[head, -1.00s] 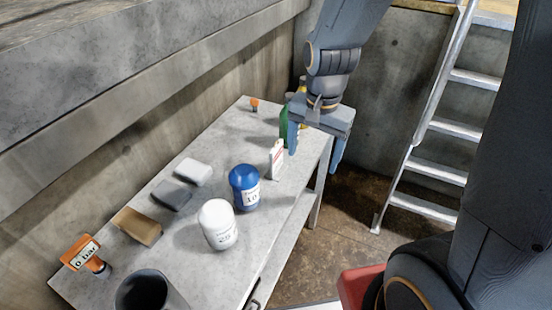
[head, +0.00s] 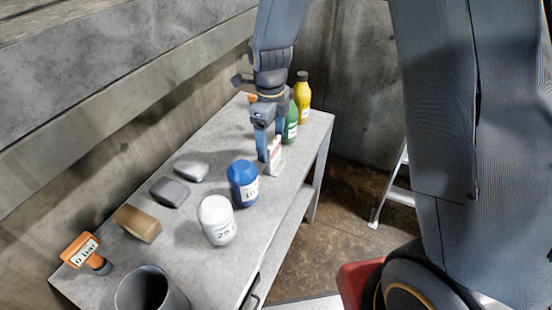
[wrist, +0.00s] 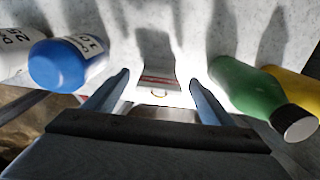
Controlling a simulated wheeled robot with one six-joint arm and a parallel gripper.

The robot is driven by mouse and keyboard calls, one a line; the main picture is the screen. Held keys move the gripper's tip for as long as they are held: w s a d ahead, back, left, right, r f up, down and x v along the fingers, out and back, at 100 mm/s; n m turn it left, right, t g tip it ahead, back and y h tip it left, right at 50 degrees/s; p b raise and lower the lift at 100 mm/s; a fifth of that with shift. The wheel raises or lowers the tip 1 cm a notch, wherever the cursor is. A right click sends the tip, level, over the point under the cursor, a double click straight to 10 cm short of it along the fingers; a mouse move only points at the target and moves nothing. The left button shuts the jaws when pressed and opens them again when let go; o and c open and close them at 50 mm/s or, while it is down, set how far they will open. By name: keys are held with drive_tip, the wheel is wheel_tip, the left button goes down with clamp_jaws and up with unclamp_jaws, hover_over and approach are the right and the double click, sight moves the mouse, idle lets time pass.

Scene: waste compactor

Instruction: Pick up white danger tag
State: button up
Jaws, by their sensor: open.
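The white danger tag (head: 275,157) stands on the grey table behind the blue canister, with red marking on its face. In the wrist view the tag (wrist: 158,86) shows between the two blue fingers, with a red strip and a small ring at its near edge. My gripper (head: 268,150) is open and low over the table at the tag. In the wrist view my gripper (wrist: 158,82) has a finger on each side of the tag, with a visible gap to each. In the head view a finger hides part of the tag.
A blue canister (head: 243,186) and white canister (head: 217,221) stand nearer on the table (head: 190,236). Green (head: 291,125) and yellow (head: 303,100) bottles stand close beyond the tag. Grey blocks (head: 170,191), a brown block (head: 137,223) and an orange gauge (head: 82,250) lie left.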

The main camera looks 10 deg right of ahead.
sight(273, 159)
drive_tip(key=shift+s+d+f+p, duration=0.15)
drive_tip(key=shift+f+p, duration=0.4)
drive_tip(key=shift+f, duration=1.25)
drive_tip(key=shift+s+d+f+p, duration=0.1)
drive_tip(key=shift+f+p, duration=0.45)
drive_tip(key=shift+f, duration=1.2)
drive_tip(key=c, duration=1.1)
